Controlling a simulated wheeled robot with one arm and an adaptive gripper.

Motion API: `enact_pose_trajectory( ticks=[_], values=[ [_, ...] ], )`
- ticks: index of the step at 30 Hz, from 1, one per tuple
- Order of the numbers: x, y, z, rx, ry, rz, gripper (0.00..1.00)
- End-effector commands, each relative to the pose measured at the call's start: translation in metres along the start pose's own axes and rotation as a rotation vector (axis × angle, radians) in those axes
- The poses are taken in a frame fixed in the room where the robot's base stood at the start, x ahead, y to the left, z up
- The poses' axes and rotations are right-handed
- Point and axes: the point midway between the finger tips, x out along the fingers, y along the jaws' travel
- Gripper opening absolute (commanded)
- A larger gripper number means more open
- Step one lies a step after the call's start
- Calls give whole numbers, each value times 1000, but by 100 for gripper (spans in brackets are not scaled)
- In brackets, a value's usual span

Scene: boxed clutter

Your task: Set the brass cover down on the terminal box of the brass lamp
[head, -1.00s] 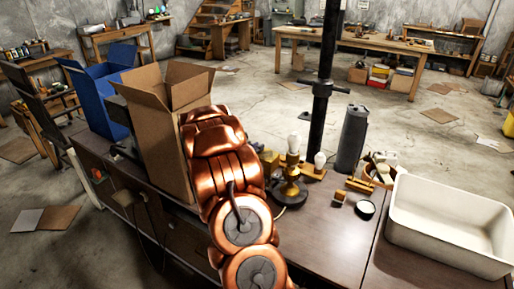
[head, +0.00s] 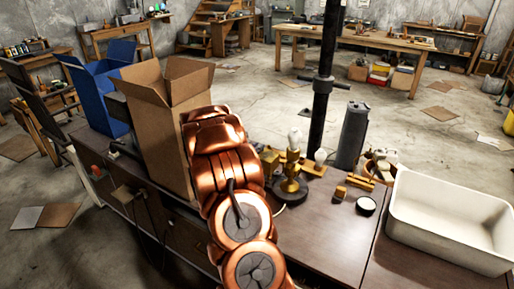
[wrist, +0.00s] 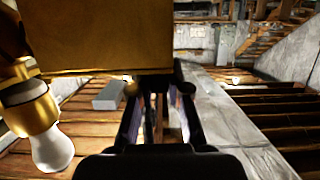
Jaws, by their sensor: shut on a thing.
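The brass cover (wrist: 100,35) fills the top left of the wrist view as a large flat-faced block. My gripper (wrist: 158,88) is shut on it, with the two dark fingers reaching up to its lower edge. The brass lamp (head: 290,188) stands on the bench in the head view, right of my arm, with a white bulb on top. Part of a lamp with a white bulb (wrist: 52,148) shows at the left of the wrist view, close to the cover. In the head view my arm hides the gripper. I cannot make out the terminal box clearly.
A tall open cardboard box (head: 160,130) stands left of my arm. A black post (head: 321,100) and a grey cylinder (head: 352,135) stand behind the lamp. Small brass pieces, a round dish (head: 366,205) and a white tub (head: 400,215) lie to the right.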

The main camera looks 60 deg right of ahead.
Motion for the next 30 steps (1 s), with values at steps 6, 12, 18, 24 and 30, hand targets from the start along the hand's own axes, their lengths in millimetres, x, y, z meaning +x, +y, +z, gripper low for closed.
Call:
enact_pose_trajectory(
  ticks=[6,12,18,24,30],
  values=[
    [1,0,5,0,0,0,0],
    [3,0,8,0,0,0,0],
    [4,0,12,0,0,1,0],
    [5,0,16,1,0,1,0],
    [6,0,20,0,0,1,0]
  ],
)
